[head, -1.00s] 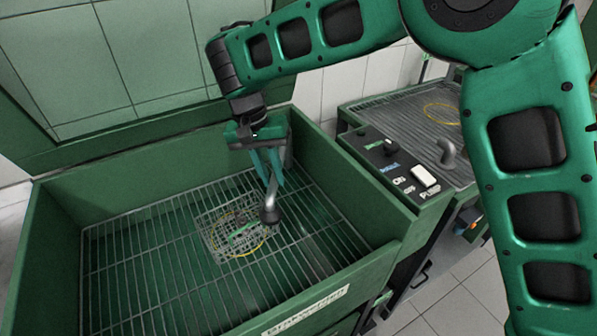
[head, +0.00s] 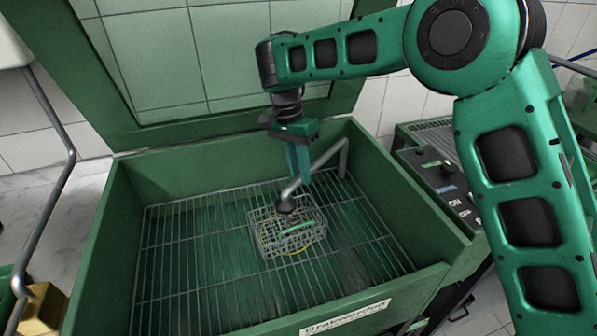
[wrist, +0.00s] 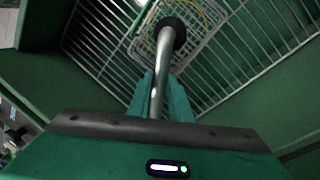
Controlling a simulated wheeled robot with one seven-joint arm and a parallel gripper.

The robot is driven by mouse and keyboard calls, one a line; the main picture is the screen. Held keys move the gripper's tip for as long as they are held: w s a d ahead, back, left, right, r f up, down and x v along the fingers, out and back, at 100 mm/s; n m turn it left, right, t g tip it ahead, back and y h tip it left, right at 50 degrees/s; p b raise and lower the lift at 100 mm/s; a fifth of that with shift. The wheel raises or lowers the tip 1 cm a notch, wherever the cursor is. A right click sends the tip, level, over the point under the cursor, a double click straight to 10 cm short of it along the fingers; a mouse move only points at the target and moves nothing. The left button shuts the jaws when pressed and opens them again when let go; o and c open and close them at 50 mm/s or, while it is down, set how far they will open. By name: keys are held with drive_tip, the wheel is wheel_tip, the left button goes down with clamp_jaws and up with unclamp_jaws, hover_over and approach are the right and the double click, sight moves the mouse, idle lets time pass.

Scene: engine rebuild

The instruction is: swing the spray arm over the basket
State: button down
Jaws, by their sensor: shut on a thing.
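The spray arm (head: 325,158) is a bent grey pipe rising from the right back of the green wash tub. Its dark nozzle (head: 286,205) hangs over the back part of the wire basket (head: 263,238). The basket stands on the tub's grate and holds a green part and a yellow ring. My gripper (head: 304,182) points down and is shut on the pipe behind the nozzle. In the wrist view the pipe (wrist: 158,75) runs up from between my fingers to the round nozzle (wrist: 170,34), with the basket (wrist: 196,52) behind it.
The tub's front wall (head: 350,312) and right wall (head: 410,190) stand around the grate (head: 190,270). The lid (head: 240,60) is raised at the back. A control panel (head: 440,180) is at the right, partly behind my arm. The grate's left side is clear.

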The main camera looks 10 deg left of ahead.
drive_tip(key=shift+a+r, duration=0.15)
drive_tip(key=shift+a, duration=0.2)
drive_tip(key=c, duration=1.6)
unclamp_jaws()
drive_tip(key=shift+w+a, duration=0.1)
drive_tip(key=shift+d, duration=0.2)
drive_tip(key=s+a+r, duration=0.2)
drive_tip(key=s+r, duration=0.1)
drive_tip(key=s+a+r, duration=0.2)
drive_tip(key=s+r, duration=0.1)
drive_tip(key=r, duration=0.1)
drive_tip(key=s+a+r, duration=0.2)
drive_tip(key=s+r, duration=0.1)
drive_tip(key=shift+s+a+r, duration=0.15)
drive_tip(key=shift+s+r, duration=0.2)
